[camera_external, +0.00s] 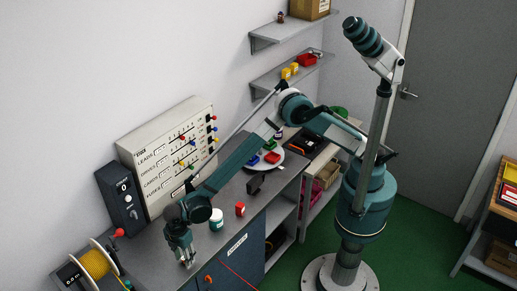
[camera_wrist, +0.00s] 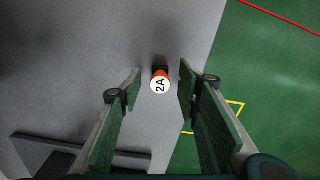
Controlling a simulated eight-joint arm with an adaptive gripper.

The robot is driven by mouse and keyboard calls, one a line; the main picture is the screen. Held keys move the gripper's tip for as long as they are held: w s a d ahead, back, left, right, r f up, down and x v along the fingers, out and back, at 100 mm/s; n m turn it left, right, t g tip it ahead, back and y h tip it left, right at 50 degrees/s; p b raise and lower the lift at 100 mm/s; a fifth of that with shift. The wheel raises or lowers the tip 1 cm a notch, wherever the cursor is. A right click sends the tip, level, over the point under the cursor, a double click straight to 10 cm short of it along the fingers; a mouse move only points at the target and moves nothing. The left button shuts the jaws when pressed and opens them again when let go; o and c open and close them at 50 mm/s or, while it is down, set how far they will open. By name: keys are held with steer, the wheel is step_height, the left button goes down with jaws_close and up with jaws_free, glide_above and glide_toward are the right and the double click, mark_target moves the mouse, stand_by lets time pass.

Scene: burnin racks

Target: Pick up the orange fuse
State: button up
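The orange fuse (camera_wrist: 160,80) shows in the wrist view with a round white end marked 2A and an orange rim. It is near the edge of the grey bench (camera_wrist: 190,30), with a dark part just beyond it. My gripper (camera_wrist: 159,70) is open, with one green-padded finger to each side of the fuse in the picture. I see no contact, and cannot tell how far below the fingertips the fuse is. In the external view my gripper (camera_external: 187,264) points down over the near end of the bench. I cannot make out the fuse for certain there.
A white jar (camera_external: 216,220) and a red jar (camera_external: 240,210) stand right of my gripper. A yellow cable spool (camera_external: 97,264) is to its left. A labelled panel (camera_external: 150,143) and a dark control box (camera_external: 119,196) stand against the wall. Green floor lies beyond the bench edge.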

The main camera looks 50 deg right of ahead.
steer(key=shift+f, duration=0.75)
steer(key=c, duration=0.9)
